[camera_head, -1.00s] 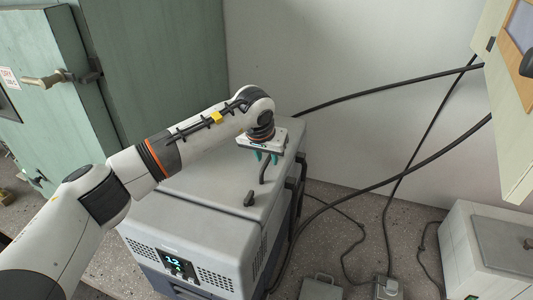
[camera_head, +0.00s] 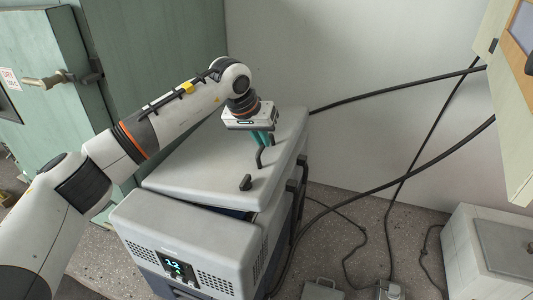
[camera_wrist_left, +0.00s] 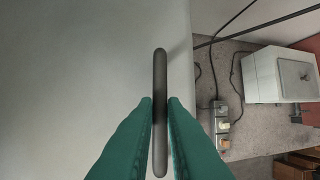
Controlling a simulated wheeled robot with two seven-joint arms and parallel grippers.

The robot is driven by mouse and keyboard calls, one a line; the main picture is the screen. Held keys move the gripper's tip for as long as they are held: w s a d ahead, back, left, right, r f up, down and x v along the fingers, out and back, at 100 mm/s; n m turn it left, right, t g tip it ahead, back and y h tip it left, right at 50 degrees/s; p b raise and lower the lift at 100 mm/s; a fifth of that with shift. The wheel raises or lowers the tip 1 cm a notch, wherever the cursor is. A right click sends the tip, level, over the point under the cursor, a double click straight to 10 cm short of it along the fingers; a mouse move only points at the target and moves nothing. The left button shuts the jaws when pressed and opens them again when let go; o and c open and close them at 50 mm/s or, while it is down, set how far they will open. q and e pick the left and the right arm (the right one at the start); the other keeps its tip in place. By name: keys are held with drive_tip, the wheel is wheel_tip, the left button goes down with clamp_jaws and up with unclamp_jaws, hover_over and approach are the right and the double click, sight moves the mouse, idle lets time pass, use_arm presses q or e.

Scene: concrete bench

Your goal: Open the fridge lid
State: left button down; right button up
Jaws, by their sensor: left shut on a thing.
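In the left wrist view the handle bar (camera_wrist_left: 160,110) runs upright between both fingers (camera_wrist_left: 160,115). The inside of the fridge is mostly hidden. My right gripper is not in view.
A green cabinet (camera_head: 150,70) stands behind and to the left. A white box (camera_head: 475,260) stands at lower right.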

use_arm(q)
drive_tip(key=w+a+r+n+g+h+p, duration=0.1)
drive_tip(key=w+a+r+h, duration=0.1)
drive_tip(key=a+r+h, duration=0.2)
drive_tip(key=a+r, duration=0.3)
drive_tip(key=r, duration=0.4)
drive_tip(key=shift+w+a+p, duration=0.2)
drive_tip(key=shift+p, duration=0.15)
